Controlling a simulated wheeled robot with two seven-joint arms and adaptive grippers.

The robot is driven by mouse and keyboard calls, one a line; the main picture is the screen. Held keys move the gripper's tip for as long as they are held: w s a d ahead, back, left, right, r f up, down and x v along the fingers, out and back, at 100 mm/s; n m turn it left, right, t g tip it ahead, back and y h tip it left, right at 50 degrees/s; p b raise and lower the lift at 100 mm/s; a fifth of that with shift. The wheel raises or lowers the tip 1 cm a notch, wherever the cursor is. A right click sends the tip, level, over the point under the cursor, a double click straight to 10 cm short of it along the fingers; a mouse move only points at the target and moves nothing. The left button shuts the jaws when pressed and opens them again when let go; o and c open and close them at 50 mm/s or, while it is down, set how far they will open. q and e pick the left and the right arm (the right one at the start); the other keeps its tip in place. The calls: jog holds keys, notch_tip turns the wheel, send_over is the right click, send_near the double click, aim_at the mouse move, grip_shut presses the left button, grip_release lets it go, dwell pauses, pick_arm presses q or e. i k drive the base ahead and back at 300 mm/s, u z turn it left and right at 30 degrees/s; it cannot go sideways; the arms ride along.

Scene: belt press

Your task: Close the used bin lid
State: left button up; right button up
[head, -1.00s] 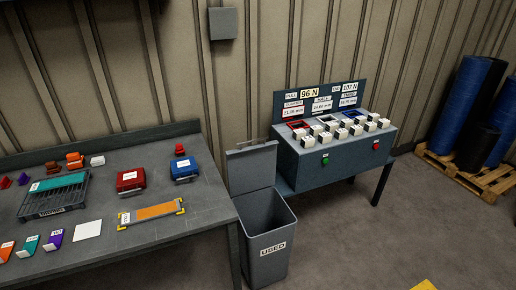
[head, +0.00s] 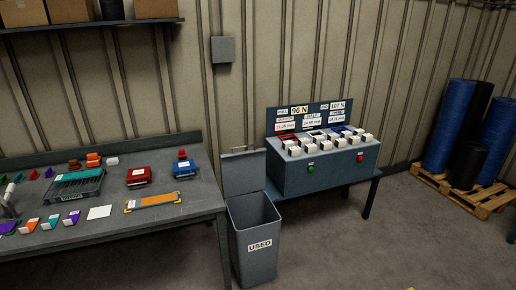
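The grey used bin (head: 255,262) stands on the floor between the workbench and the press table, with a white label reading USED on its front. Its lid (head: 248,172) is open and stands up at the back of the bin, with a handle along its top edge. The bin's mouth is uncovered, and the inside looks dark, with no contents that I can make out. Neither of my grippers shows in the head view.
The workbench (head: 190,208) at left holds a dark tray (head: 75,187), red and blue boxes, coloured wedges and an orange strip. The press console (head: 322,172) stands on a table at right. Floor before the bin is clear.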

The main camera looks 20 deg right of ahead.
aim_at(244, 172)
jog(key=z, duration=0.7)
jog(key=i, duration=0.7)
jog(key=z, duration=0.9)
jog(key=i, duration=1.55)
jog(key=u, duration=0.5)
